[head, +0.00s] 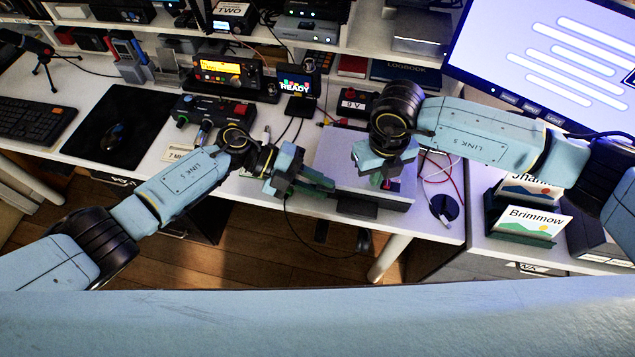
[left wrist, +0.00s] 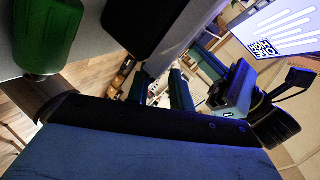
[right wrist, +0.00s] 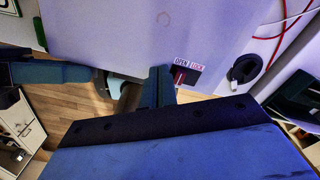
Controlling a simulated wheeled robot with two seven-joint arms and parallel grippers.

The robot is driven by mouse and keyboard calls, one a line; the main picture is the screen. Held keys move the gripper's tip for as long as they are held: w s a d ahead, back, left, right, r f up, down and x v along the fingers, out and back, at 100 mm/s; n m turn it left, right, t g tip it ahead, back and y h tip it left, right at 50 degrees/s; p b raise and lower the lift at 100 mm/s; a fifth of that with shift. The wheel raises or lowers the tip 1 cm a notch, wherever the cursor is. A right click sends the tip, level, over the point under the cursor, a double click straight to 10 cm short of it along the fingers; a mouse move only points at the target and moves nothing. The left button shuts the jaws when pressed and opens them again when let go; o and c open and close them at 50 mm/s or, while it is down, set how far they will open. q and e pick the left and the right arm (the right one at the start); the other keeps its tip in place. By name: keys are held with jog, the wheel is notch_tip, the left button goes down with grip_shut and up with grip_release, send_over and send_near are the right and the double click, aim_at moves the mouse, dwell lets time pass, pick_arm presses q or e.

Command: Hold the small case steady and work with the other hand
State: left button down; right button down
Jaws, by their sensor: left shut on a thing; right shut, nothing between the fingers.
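The small case (head: 340,160) is a pale grey box on the front part of the desk. Its flat top fills much of the right wrist view (right wrist: 130,40), with an OPEN/LOCK label (right wrist: 188,65) near the front edge. A black block (head: 357,207) is at its front side. My left gripper (head: 325,184) is at the front left of the case and shut on it; the exact contact is unclear. My right gripper (head: 376,177) is shut and empty, pointing down over the case's front right. Its fingertips (right wrist: 158,88) are just left of the label; touching cannot be told.
A button box (head: 215,110), a radio (head: 228,72) and a READY display (head: 297,85) stand behind and left. A black box marked 9V (head: 355,104) is behind the case. Red and white cables (head: 440,170) lie right of it. Card holders (head: 520,225) stand further right.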

pick_arm(q)
jog(key=shift+f, duration=0.1)
pick_arm(e)
jog(key=shift+s+d, duration=0.2)
jog(key=shift+d, duration=0.75)
pick_arm(q)
jog(key=shift+a, duration=0.1)
pick_arm(e)
notch_tip(320, 180, up, 7)
jog(key=a, duration=0.1)
dwell(1.1)
jog(key=shift+w, duration=0.1)
pick_arm(q)
jog(key=c, duration=1.2)
grip_release()
jog(key=shift+o, duration=0.2)
